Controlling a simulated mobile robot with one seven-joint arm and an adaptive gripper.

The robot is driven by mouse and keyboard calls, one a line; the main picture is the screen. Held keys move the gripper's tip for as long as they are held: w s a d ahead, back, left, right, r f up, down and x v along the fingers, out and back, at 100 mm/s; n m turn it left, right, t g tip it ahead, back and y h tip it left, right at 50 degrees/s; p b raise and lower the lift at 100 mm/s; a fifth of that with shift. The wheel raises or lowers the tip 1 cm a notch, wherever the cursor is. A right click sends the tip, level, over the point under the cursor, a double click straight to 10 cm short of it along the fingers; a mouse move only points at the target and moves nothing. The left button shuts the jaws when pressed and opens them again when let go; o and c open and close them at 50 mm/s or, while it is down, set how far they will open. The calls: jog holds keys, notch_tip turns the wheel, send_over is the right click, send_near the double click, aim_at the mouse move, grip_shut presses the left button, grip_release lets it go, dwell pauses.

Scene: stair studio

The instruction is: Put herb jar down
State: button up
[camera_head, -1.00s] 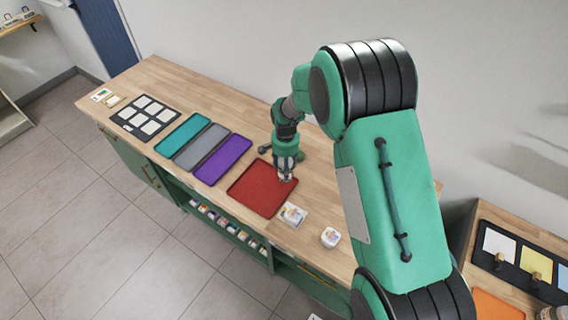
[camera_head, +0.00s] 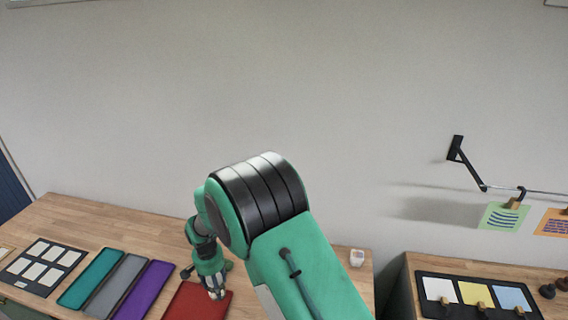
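My gripper (camera_head: 216,294) points down over the red tray (camera_head: 185,305) on the wooden counter. The fingertips are small and dark against the tray, and I cannot tell whether they are open or shut, or whether they hold anything. I cannot make out a herb jar at the fingers. My arm hides the middle of the counter.
Purple (camera_head: 146,289), grey (camera_head: 115,287) and teal (camera_head: 91,278) trays lie left of the red one. A dark board with pale squares (camera_head: 42,268) lies farther left. A second table (camera_head: 425,262) with coloured cards stands at right. A wall rail (camera_head: 540,190) holds clipped sheets.

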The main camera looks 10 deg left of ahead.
jog(key=w+d+b, duration=0.2)
jog(key=w+d, duration=0.5)
jog(key=d, duration=0.6)
jog(key=w+d+b, duration=0.3)
jog(key=w+d, duration=0.5)
jog(key=d, duration=0.5)
jog(key=w+d+r+m+b, duration=0.1)
jog(key=d+b, duration=0.3)
jog(key=d, duration=2.9)
jog(key=shift+w, duration=0.5)
jog(key=shift+r, duration=0.1)
